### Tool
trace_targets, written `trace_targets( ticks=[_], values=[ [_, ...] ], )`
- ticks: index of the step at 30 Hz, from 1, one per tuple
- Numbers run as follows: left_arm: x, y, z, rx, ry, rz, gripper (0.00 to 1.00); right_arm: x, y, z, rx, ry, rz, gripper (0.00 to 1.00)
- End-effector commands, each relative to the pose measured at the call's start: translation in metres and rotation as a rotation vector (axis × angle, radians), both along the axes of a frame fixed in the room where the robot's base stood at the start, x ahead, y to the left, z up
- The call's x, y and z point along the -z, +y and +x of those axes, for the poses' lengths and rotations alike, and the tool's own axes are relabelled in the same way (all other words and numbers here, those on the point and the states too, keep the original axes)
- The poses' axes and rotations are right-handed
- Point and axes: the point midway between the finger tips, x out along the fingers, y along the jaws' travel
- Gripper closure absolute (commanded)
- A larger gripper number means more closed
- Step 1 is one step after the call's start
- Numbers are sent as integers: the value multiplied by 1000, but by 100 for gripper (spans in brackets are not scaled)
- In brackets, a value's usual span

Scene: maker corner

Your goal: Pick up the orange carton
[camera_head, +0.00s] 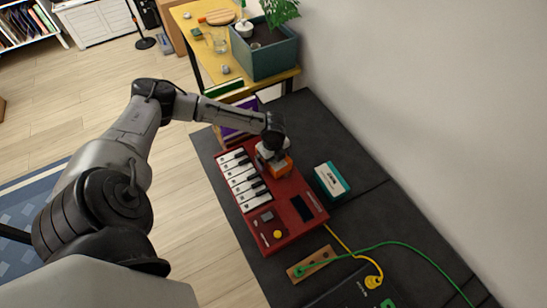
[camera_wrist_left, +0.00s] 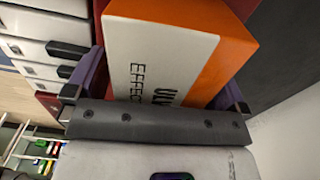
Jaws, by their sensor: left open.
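The orange carton (camera_head: 282,168), with a white face and dark lettering, sits on the red keyboard (camera_head: 285,232) near its far end. My left gripper (camera_head: 272,155) is over it and hides part of it in the head view. In the left wrist view the carton (camera_wrist_left: 165,50) lies between the two spread fingers of the left gripper (camera_wrist_left: 163,88), which have purple inner pads. The left gripper is open; whether a finger touches the carton cannot be told. My right gripper is not in view.
A teal and white box (camera_head: 331,180) stands right of the keyboard on the dark bench top (camera_head: 365,215). A wooden block (camera_head: 312,264) and green and yellow cables lie nearer. Books (camera_head: 235,130) and a yellow table (camera_head: 203,48) with a planter (camera_head: 268,60) are beyond.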

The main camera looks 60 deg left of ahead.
Motion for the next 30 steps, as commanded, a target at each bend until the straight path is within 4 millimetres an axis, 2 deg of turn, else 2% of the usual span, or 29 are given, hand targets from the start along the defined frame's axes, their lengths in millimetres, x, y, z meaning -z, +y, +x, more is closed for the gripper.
trace_targets(
  ticks=[3, 21, 30],
  values=[
    [0, 0, 0, 0, 0, 0, 0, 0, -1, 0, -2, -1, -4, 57],
    [-1, 0, 0, 0, -1, 0, 57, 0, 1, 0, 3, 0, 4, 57],
    [-4, 0, 1, 0, -2, 0, 57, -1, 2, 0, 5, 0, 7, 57]
  ],
)
